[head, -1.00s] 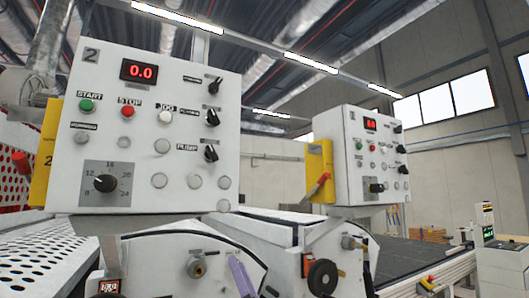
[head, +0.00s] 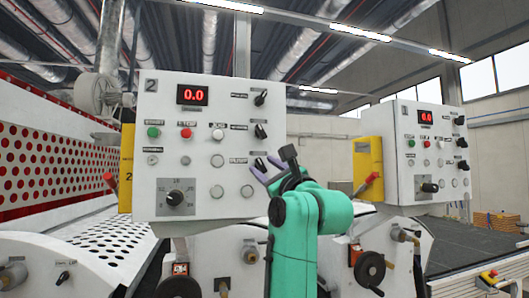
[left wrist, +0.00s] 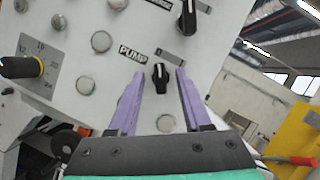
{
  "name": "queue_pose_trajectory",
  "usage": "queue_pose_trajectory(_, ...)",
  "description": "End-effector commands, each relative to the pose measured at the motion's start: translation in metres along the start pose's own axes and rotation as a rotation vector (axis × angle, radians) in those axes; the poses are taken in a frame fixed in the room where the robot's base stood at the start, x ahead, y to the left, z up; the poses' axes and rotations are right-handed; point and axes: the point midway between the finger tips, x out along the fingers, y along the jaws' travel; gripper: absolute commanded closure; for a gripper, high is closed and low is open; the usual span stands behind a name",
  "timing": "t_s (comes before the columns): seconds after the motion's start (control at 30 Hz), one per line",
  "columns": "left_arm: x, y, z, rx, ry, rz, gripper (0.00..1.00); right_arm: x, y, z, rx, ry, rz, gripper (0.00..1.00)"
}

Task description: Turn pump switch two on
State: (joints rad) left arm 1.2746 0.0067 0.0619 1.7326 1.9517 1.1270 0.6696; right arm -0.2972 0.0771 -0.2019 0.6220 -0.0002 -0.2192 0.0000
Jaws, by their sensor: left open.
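Pump switch two (head: 261,164) is a black rotary knob beside the PUMP label on the white control panel marked 2 (head: 207,112). It shows more clearly in the left wrist view (left wrist: 160,77), with a pale mark at its upper part. I cannot read which position it is set to. My left gripper (head: 267,167), with purple fingers and a green arm, is at the right edge of this panel. In the left wrist view its fingers (left wrist: 159,84) are open, one on each side of the knob. Contact with the knob cannot be told. My right gripper is not in view.
Another black knob (left wrist: 187,22) sits near the pump switch, with several round buttons around. A dial (head: 175,198) is at the panel's lower left. A second similar panel (head: 428,150) stands to the right, with a yellow box (head: 369,163) at its side.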

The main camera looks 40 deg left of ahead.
Motion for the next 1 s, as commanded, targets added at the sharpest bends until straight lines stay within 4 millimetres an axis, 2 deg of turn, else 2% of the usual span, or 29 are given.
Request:
queue_pose_trajectory(0.1,0.008,0.0,0.0,0.001,0.001,0.0,0.51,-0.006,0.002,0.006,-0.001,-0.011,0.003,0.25)
queue_pose_trajectory(0.3,0.008,0.001,-0.002,0.001,0.001,0.0,0.51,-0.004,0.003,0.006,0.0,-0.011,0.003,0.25)
queue_pose_trajectory(0.37,0.007,0.001,-0.001,0.001,0.001,0.0,0.7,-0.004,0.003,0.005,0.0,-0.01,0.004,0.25)
queue_pose_trajectory(0.43,0.007,0.001,-0.001,0.001,0.001,0.0,0.97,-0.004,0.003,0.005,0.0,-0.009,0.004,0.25)
queue_pose_trajectory(0.47,0.007,0.001,-0.001,0.001,0.001,0.0,1.0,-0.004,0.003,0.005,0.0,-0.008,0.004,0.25)
queue_pose_trajectory(0.77,0.007,0.001,-0.001,0.009,-0.001,-0.005,1.0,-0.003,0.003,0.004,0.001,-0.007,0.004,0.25)
queue_pose_trajectory(1.0,0.006,0.002,-0.002,0.079,-0.001,-0.034,1.0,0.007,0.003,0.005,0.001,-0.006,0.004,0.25)
